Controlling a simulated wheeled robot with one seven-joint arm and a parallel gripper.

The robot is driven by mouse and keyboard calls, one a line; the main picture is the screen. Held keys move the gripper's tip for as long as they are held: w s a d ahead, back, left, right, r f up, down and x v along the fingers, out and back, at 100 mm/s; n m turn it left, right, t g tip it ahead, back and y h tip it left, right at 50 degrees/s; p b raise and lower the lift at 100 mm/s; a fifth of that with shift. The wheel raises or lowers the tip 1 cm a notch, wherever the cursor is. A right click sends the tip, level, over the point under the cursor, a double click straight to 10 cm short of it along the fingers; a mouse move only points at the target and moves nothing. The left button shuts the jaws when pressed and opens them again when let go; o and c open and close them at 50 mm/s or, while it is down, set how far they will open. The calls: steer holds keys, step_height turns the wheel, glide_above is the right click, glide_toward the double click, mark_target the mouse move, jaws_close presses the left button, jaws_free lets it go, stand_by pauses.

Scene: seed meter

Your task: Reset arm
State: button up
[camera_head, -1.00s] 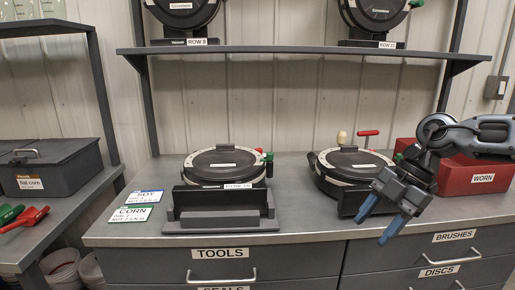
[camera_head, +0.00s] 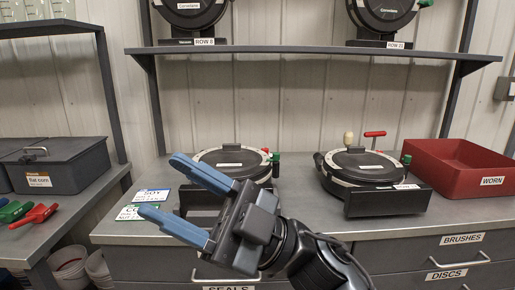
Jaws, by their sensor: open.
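My gripper (camera_head: 172,188) is in front of the bench, left of the picture's middle. Its two blue fingers point left, spread apart with nothing between them. My arm comes up from the bottom of the picture. Behind it, the left seed meter (camera_head: 232,158) lies on the bench, partly hidden by my gripper. The right seed meter (camera_head: 362,168) sits on a dark base and is clear of my gripper.
A red bin labelled WORN (camera_head: 450,165) stands at the bench's right. SOY and CORN cards (camera_head: 152,196) lie at its left, partly covered by a finger. A shelf (camera_head: 300,50) with more meters runs above. A grey box (camera_head: 60,165) stands on the left bench.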

steer(key=s+d+f+m+t+h, duration=0.4)
steer(key=d+f+m+t+h, duration=0.3)
steer(key=m+t+h, duration=0.55)
steer(key=s+d+f+m+t+h, duration=0.55)
steer(key=d+m+t+h, duration=0.3)
steer(key=m+t, duration=0.75)
steer(key=s+d+f+g+h, duration=0.1)
steer(key=s+d+f+g, duration=0.2)
steer(key=s, duration=0.4)
steer(key=s+d+f+n+g+h, duration=0.1)
steer(key=s+d+f+g, duration=0.3)
steer(key=s+d+f, duration=0.1)
steer(key=s+d+f+g+h, duration=0.2)
steer(key=s+d+f+g, duration=0.2)
steer(key=s, duration=0.5)
steer(key=shift+s+d+f, duration=0.25)
steer(key=shift+s+d, duration=0.05)
steer(key=shift+d, duration=0.85)
steer(key=shift+g, duration=0.25)
